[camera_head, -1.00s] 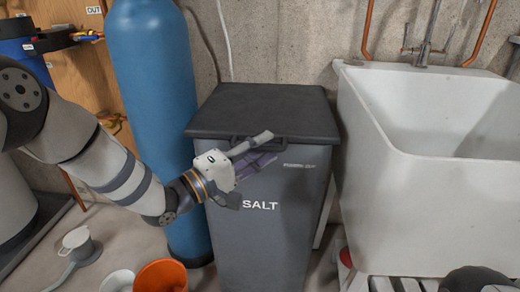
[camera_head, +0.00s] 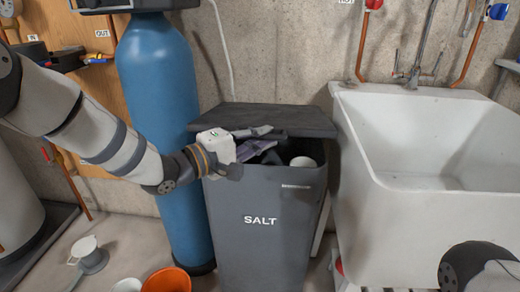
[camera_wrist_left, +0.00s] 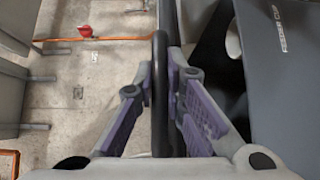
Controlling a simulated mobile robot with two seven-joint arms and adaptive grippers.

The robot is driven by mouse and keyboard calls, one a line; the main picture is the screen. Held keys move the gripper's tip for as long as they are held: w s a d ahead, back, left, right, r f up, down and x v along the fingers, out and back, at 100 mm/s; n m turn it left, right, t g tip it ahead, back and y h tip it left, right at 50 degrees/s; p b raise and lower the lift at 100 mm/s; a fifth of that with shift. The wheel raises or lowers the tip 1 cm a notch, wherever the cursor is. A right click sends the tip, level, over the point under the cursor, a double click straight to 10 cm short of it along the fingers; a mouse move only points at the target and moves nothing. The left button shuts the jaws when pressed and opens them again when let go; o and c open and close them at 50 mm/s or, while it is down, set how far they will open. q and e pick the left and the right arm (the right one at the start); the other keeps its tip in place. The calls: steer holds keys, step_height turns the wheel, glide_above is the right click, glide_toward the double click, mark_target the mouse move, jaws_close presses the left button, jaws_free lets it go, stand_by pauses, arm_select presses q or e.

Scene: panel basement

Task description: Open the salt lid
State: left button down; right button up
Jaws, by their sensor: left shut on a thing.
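The dark grey salt bin (camera_head: 260,245) stands upright with "SALT" on its front. Its black lid (camera_head: 265,118) is partly raised at the front, leaving a dark gap. A pale rounded thing (camera_head: 303,162) shows inside the gap. My left gripper (camera_head: 262,143) is at the lid's front edge. In the left wrist view, its purple-padded fingers (camera_wrist_left: 160,88) are shut on the black lid handle (camera_wrist_left: 160,60), one on each side. The handle is mostly hidden by the gripper in the head view. My right gripper is out of view; only part of my right arm shows at the lower right.
A blue tank (camera_head: 160,110) stands close on the left, behind my left arm. A white sink (camera_head: 440,150) stands close on the right. An orange bucket (camera_head: 167,281) and a pale container (camera_head: 88,252) are on the floor at the lower left.

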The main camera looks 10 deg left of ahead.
arm_select(q)
steer(key=w+r+p, duration=0.1)
steer(key=w+r, duration=0.2)
steer(key=r, duration=0.4)
steer(key=w+r+p, duration=0.1)
steer(key=w+r, duration=0.2)
steer(key=r, duration=0.4)
steer(key=shift+w, duration=0.25)
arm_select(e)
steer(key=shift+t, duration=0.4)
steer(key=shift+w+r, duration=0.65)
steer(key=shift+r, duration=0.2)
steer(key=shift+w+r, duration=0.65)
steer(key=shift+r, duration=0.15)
arm_select(q)
steer(key=c, duration=1.6)
jaws_free()
steer(key=shift+c, duration=0.2)
steer(key=v, duration=1.2)
steer(key=shift+c, duration=0.6)
